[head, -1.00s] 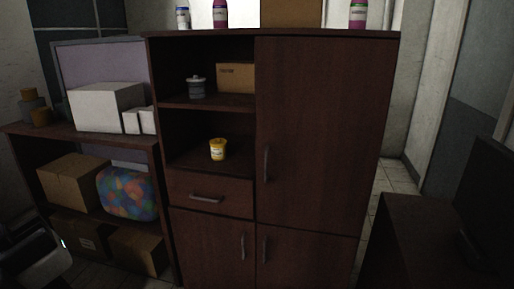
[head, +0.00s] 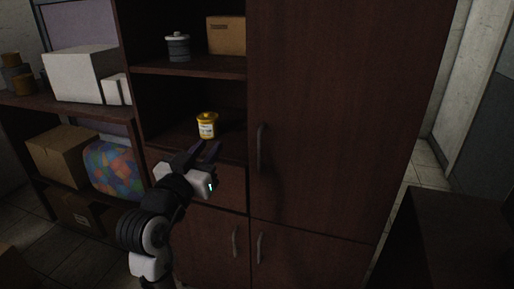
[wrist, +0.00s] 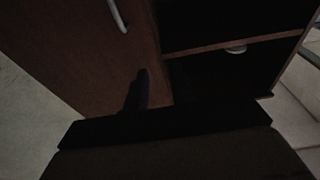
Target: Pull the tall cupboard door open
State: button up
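The tall cupboard door (head: 335,110) is dark brown and shut, on the cupboard's right side. Its vertical metal handle (head: 260,149) is near the door's left edge. My gripper (head: 206,150) is raised in front of the drawer and open shelf, left of the handle and apart from it. Its two fingers are spread, with nothing between them. In the wrist view, a dark brown panel (wrist: 75,45) carries a pale handle (wrist: 117,14) at the top, probably the same door. One dark finger (wrist: 138,92) shows there; the other is lost in shadow.
A yellow jar (head: 207,125) stands on the shelf just beyond my fingers. A grey canister (head: 178,47) and a cardboard box (head: 226,35) are above. Lower doors (head: 312,255) sit below. A dark table (head: 462,225) stands at the right. Floor shows between it and the cupboard.

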aim_at(259, 141)
jog(key=d+f+m+g+h, duration=0.2)
jog(key=d+f+g, duration=0.1)
jog(key=d+f, duration=0.15)
jog(key=p+x, duration=0.1)
jog(key=x, duration=0.3)
jog(key=p+x, duration=0.1)
jog(key=x, duration=0.4)
jog(key=p+x, duration=0.1)
jog(key=x, duration=0.4)
jog(key=shift+r, duration=0.25)
grip_shut()
